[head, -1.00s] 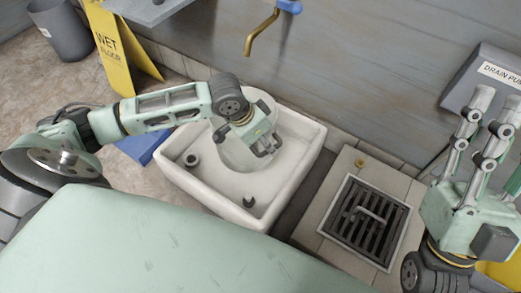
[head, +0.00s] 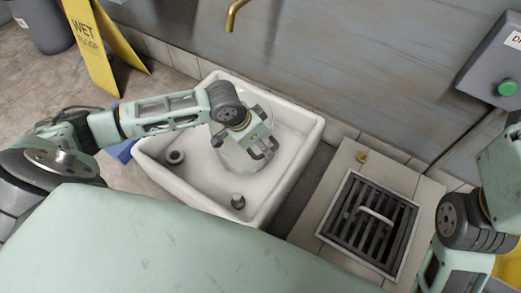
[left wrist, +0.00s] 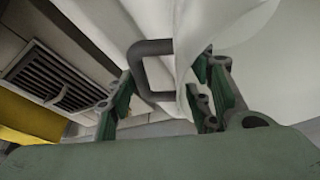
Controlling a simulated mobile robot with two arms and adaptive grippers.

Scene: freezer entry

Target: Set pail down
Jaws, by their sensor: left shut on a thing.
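The pail (head: 233,157) is pale and translucent and is inside the white basin (head: 313,147), partly hidden by my left arm. My left gripper (head: 263,149) is at the pail's right side, shut on its dark grey handle. In the left wrist view the handle (left wrist: 139,72) is a squared loop in front of the fingers (left wrist: 160,105), with the pale wall beside it. I cannot tell whether the pail's bottom touches the basin floor. Part of my right gripper (head: 503,170) shows at the right edge; its fingers are outside the picture.
A brass spout (head: 233,14) is above the basin at the wall. A dark grate (head: 352,233) with a light handle lies in the tiled floor right of the basin. A yellow wet-floor sign (head: 92,50) and a grey bin (head: 40,22) stand at upper left.

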